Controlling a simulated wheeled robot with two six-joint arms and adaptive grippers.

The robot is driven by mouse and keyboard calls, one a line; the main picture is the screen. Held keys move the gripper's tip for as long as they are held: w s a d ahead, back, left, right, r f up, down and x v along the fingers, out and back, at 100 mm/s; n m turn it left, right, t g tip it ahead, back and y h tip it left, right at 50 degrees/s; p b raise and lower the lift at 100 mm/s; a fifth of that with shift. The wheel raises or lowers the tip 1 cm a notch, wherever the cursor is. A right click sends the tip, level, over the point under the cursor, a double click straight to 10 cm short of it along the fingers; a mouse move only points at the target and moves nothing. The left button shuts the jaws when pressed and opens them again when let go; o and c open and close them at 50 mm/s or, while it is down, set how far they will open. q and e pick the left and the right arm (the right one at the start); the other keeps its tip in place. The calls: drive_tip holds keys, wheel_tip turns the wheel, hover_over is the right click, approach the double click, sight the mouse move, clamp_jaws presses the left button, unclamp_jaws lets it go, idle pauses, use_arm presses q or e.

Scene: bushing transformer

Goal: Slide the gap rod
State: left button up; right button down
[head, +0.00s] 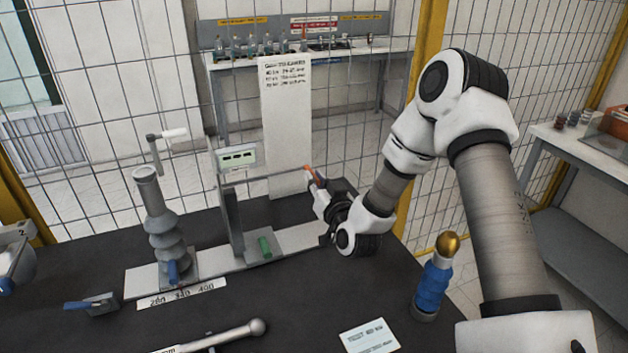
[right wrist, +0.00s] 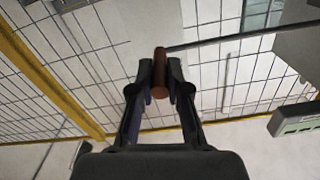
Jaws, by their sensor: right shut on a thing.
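The gap rod (head: 275,175) is a thin grey bar running level from the upright stand (head: 231,215) toward the right, with an orange-brown handle (head: 307,171) at its right end. My right gripper (head: 313,177) is shut on this handle. In the right wrist view the brown handle (right wrist: 160,72) sits between the two fingers of the right gripper (right wrist: 161,85), and the rod (right wrist: 225,38) runs off to the right. The stand carries a small display box (head: 237,157) with green marks.
A ribbed grey bushing (head: 166,230) with a crank stands left of the stand, on the same base plate. A scale strip (head: 182,293) lies in front. A blue, gold-topped post (head: 435,280) stands right of a white card (head: 369,337). A ball-ended bar (head: 235,333) lies in front. Wire fencing stands behind.

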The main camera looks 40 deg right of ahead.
drive_tip(key=c, duration=1.1)
unclamp_jaws()
drive_tip(key=shift+c, duration=0.2)
drive_tip(key=shift+d+f, duration=0.1)
drive_tip(key=shift+d, duration=0.25)
drive_tip(key=v, duration=0.7)
drive_tip(key=shift+s, duration=0.25)
